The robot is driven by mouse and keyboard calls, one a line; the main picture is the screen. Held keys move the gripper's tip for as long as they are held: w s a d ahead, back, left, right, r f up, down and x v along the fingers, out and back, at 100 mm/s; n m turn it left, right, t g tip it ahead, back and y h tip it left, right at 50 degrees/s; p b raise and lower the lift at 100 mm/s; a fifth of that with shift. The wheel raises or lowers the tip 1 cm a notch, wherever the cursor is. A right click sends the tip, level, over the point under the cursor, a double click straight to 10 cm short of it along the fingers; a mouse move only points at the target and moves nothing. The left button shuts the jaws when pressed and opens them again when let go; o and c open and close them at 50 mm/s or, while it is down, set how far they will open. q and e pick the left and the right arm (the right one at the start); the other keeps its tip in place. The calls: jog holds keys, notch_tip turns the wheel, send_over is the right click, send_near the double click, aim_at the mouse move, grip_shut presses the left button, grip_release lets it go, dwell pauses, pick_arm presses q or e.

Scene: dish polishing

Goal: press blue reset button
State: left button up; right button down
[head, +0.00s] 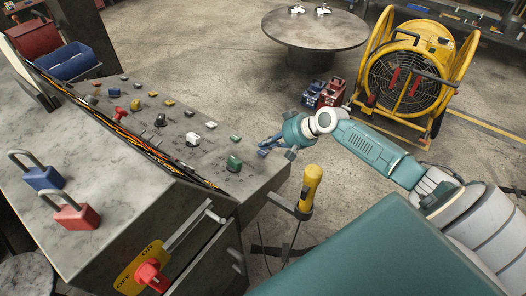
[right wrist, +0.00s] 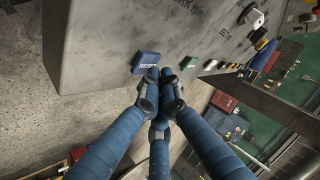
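The blue button marked RESET (right wrist: 146,62) sits on the grey panel in the right wrist view. My right gripper (right wrist: 161,88) has its blue fingers drawn together, with nothing between them. Its fingertips are at the button's lower right edge in the picture; I cannot tell whether they touch it. In the head view my right gripper (head: 272,144) is over the right end of the console. The button cannot be told apart from the blue fingers there. My left gripper is not in view.
The console (head: 200,172) carries several coloured buttons and knobs, including a green one (head: 234,163). A yellow-handled lever (head: 311,188) stands at its right side. Two padlocks, one blue (head: 43,178) and one red (head: 77,217), stand at the left. A yellow fan (head: 407,83) is behind.

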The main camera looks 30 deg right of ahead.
jog(key=shift+s+a+f, duration=0.1)
jog(key=shift+a+f, duration=0.05)
jog(key=shift+f, duration=0.35)
dwell(0.8)
jog(key=shift+r, duration=0.1)
jog(key=shift+d+r+p, duration=0.3)
jog(key=shift+r+p, duration=0.05)
jog(key=shift+r, duration=0.45)
jog(key=r+p, duration=0.1)
jog(key=d+r, duration=0.1)
jog(key=r, duration=0.1)
jog(key=w+r+p, duration=0.1)
jog(key=shift+d+r+p, duration=0.25)
jog(key=shift+r+p, duration=0.1)
dwell(0.7)
